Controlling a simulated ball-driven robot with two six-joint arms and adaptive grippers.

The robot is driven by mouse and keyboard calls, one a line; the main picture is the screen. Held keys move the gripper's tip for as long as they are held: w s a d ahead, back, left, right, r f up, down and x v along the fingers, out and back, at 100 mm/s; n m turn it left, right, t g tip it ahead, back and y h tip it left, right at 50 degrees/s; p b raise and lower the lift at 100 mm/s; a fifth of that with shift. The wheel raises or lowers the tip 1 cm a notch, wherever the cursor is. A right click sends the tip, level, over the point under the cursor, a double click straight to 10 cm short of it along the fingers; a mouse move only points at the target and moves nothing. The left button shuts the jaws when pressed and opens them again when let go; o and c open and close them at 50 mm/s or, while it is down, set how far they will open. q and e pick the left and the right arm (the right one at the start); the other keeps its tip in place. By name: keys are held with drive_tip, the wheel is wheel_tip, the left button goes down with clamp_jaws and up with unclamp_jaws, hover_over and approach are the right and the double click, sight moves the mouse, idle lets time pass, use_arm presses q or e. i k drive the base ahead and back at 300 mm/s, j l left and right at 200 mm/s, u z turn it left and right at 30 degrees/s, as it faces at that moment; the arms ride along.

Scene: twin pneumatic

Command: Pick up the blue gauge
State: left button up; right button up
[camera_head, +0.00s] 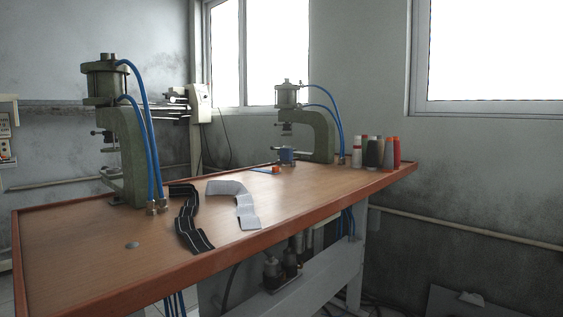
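A small blue round object (287,155), which looks like the blue gauge, sits on the wooden table (120,262) toward its far end. It is close to the base of the far green pneumatic press (318,135). It is small in the view, so its face and details cannot be made out. Neither of my grippers shows in the head view.
A larger green press (128,150) with blue hoses stands at the table's left. Black (188,222) and white (240,203) strips lie mid-table. Thread spools (374,153) stand at the far right corner. A small orange-tipped item (274,170) lies near the blue object.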

sight(286, 154)
drive_tip(key=u, duration=0.25)
drive_tip(key=i+l+u, duration=0.2)
drive_tip(key=l+u, duration=0.25)
drive_tip(key=i+l+u, duration=0.15)
drive_tip(key=u, duration=0.35)
drive_tip(key=l, duration=0.1)
